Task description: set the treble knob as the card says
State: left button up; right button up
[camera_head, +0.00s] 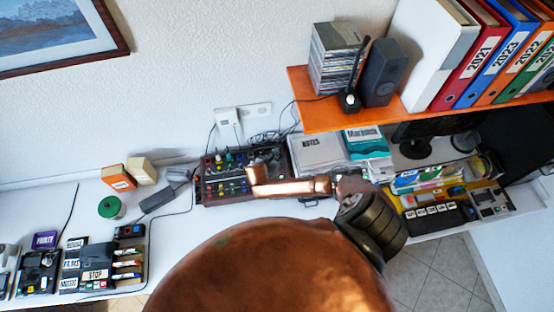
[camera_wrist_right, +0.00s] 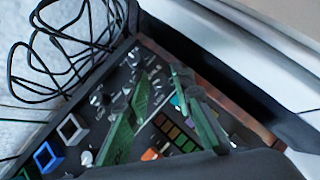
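A dark control panel (camera_head: 212,187) with coloured knobs and sliders stands on the white desk against the wall, also close up in the right wrist view (camera_wrist_right: 112,85). My right gripper (camera_head: 258,180) is over its right part in the head view. In the right wrist view, its two green fingers (camera_wrist_right: 162,77) reach over the panel with a gap between their tips. I see nothing clearly held, and contact with a knob cannot be told. The treble knob cannot be singled out; no label is readable. I cannot identify the card. My left gripper is out of view.
An orange shelf (camera_head: 345,112) with binders overhangs the right side. Loose black cables (camera_wrist_right: 62,50) lie beside the panel. A notes binder (camera_head: 316,151) stands right of it. A grey box (camera_head: 157,199) and a green round tin (camera_head: 110,207) stand left.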

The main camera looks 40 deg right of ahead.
jog(key=shift+c, duration=0.4)
grip_shut()
jog(key=shift+w+a+r+m+g+p, duration=0.15)
jog(key=shift+m+g+p, duration=0.2)
jog(key=shift+m, duration=0.35)
jog(key=shift+m+g+h, duration=0.3)
jog(key=shift+m+g, duration=0.45)
jog(key=shift+m, duration=0.15)
jog(key=shift+o, duration=0.4)
grip_release()
